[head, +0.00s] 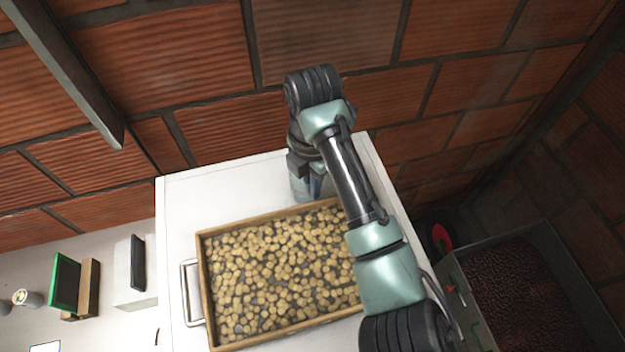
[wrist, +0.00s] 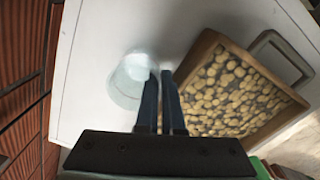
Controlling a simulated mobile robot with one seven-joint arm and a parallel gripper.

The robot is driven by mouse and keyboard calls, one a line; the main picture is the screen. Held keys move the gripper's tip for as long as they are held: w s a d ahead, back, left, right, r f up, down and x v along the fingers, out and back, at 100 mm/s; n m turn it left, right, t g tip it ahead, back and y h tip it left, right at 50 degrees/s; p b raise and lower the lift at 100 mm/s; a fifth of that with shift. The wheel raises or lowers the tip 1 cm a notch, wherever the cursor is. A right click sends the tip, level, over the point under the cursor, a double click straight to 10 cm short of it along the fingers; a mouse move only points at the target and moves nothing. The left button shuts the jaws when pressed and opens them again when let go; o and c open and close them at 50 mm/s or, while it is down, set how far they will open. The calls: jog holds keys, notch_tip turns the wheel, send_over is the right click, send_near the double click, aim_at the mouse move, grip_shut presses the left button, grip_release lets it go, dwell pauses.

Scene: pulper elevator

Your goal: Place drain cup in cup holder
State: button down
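A clear, pale cup (wrist: 128,85), which looks like the drain cup, shows in the wrist view just left of my fingers, over the white tabletop. My gripper (wrist: 160,76) has two dark blue fingers close together with a narrow gap between them. The left finger overlaps the cup's right side, and I cannot tell whether the cup's wall is between the fingertips. In the head view my arm hides the fingertips, and I cannot make out the cup there. I cannot identify a cup holder in either view.
A wooden-framed tray (head: 204,290) of pale beans with a metal handle lies on the white table (head: 180,215), beside the cup and right of my fingers in the wrist view. A bin of dark red beans (head: 515,290) stands right. A counter with a green-framed screen (head: 66,282) is left.

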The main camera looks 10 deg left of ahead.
jog(key=shift+f, duration=0.15)
jog(key=c, duration=1.3)
grip_release()
